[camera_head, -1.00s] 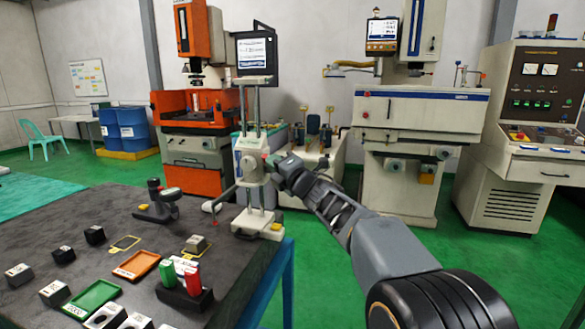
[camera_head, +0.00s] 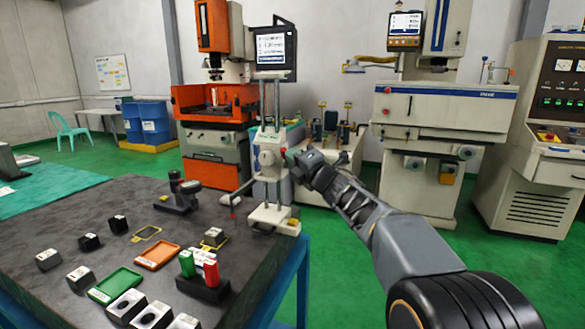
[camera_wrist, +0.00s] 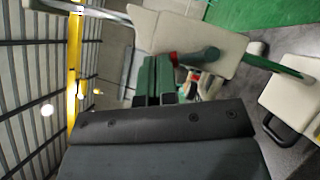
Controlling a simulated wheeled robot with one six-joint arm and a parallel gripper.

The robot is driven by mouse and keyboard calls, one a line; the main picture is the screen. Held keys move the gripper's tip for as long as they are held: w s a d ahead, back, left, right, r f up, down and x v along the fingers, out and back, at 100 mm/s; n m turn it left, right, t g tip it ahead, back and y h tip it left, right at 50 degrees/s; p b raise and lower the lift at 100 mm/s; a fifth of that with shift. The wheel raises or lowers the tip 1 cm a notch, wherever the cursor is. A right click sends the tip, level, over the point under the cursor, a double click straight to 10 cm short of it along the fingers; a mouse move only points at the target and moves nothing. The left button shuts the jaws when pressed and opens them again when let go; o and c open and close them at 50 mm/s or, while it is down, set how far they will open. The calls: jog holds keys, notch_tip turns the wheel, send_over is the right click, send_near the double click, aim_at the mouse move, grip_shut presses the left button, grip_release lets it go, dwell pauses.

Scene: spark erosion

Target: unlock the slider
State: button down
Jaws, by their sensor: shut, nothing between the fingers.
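The slider (camera_head: 268,157) is a pale carriage with a round face on a two-column stand (camera_head: 270,217) at the table's right end. A thin arm with a red tip reaches left from it. My gripper (camera_head: 298,158) is shut and empty, at the right side of the slider; I cannot tell whether it touches. In the wrist view the shut fingers (camera_wrist: 156,82) point at a pale body (camera_wrist: 205,42). A dark rounded lever or knob (camera_wrist: 202,55) with a red part sits just beyond the fingertips. The lock's state cannot be made out.
On the dark table (camera_head: 110,215) are an orange tray (camera_head: 157,256), a green tray (camera_head: 115,285), red and green handles (camera_head: 200,266) in a block, a dark instrument (camera_head: 178,195) and several small blocks. A screen (camera_head: 271,50) stands behind the slider. Green floor is free right of the table.

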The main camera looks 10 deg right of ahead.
jog(key=f+b+v, duration=0.1)
jog(key=b+v, duration=0.2)
jog(key=v, duration=1.1)
jog(key=w+d+f+m+g+h+p, duration=0.1)
jog(key=d+f+m+h, duration=0.75)
jog(key=m+h, duration=0.55)
jog(key=s+d+f+m+g+p, duration=0.2)
jog(key=s+f+m+g+p, duration=0.15)
jog(key=s+m+g, duration=0.4)
jog(key=s+a+f+m+g+y+p, duration=0.25)
jog(key=s+a+m+g+p, duration=0.35)
jog(key=s, duration=0.5)
jog(key=s+a+r+y+p, duration=0.1)
jog(key=s+a+r+p, duration=0.2)
jog(key=s+a+p, duration=0.1)
jog(key=shift+a+m+p, duration=0.35)
jog(key=shift+a+p, duration=0.1)
jog(key=shift+p, duration=0.3)
jog(key=shift+d+r, duration=0.1)
